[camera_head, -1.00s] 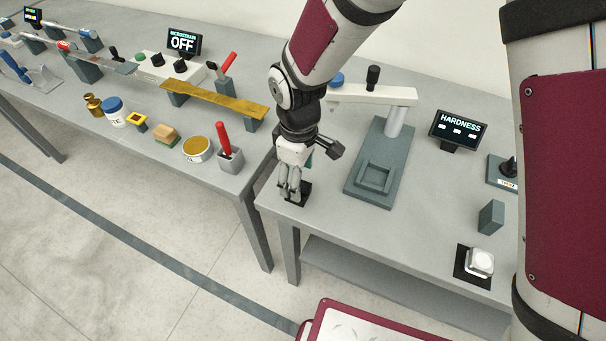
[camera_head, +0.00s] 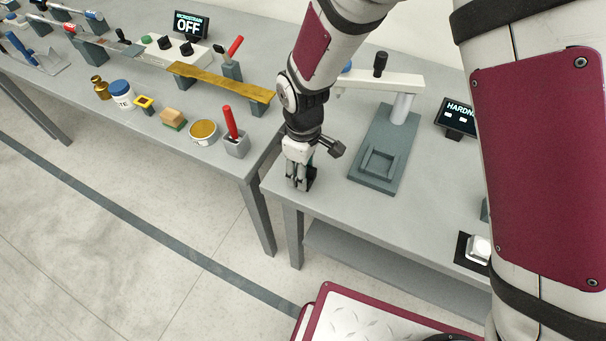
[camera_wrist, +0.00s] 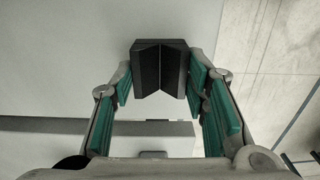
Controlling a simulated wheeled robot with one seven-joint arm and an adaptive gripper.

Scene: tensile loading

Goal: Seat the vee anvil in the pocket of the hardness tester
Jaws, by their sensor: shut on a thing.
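My gripper (camera_head: 299,184) is low over the near left corner of the right table, its fingers pointing down. In the wrist view, the dark vee anvil (camera_wrist: 160,68) sits between the green-padded fingertips, its V groove facing the camera. My gripper is shut on it. In the head view, the anvil (camera_head: 312,180) is a small dark shape partly hidden by the fingers; I cannot tell whether it touches the table. The hardness tester (camera_head: 398,133) stands to the right of my gripper. Its square, raised-rim pocket (camera_head: 381,163) is empty at the near end of the base.
The tester's light arm (camera_head: 395,80) overhangs the back of its base. A HARDNESS display (camera_head: 457,118) stands to the right, partly behind my arm. A white block (camera_head: 478,249) sits at the front right. Bare tabletop separates my gripper from the tester.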

